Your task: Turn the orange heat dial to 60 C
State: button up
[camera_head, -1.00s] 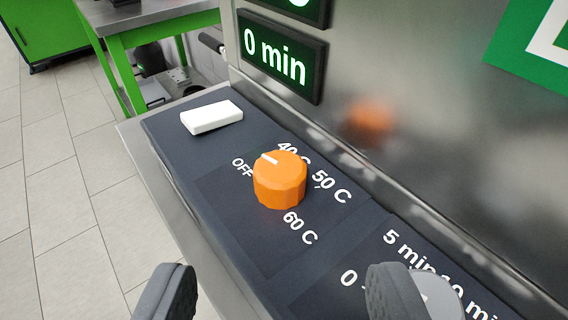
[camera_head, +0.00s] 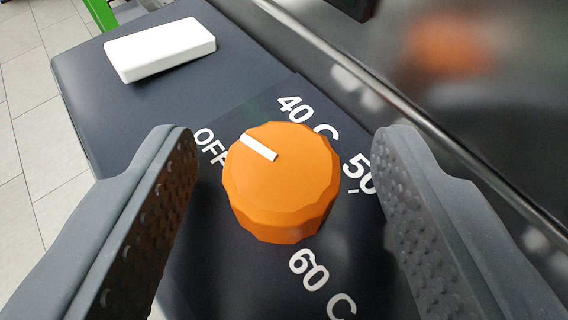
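The orange heat dial (camera_head: 285,190) stands on the dark panel in the middle of the view. Its white pointer line (camera_head: 259,147) is on the upper left of its top face, between the OFF label (camera_head: 211,146) and the 40 C label (camera_head: 303,114), nearer OFF. The 60 C label (camera_head: 322,284) lies below and right of the dial. The 50 C label (camera_head: 360,175) is partly hidden by the right finger. My gripper (camera_head: 285,165) is open, one finger on each side of the dial, with gaps between the fingers and the dial.
A white rectangular block (camera_head: 160,49) sits on the panel at the upper left. A reflective metal wall (camera_head: 500,90) rises along the right, behind the panel. Tiled floor (camera_head: 25,150) shows at the left.

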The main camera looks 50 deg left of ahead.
jog(key=c, duration=0.9)
jog(key=shift+o, duration=0.2)
jog(key=shift+d, duration=0.15)
jog(key=shift+b, duration=0.3)
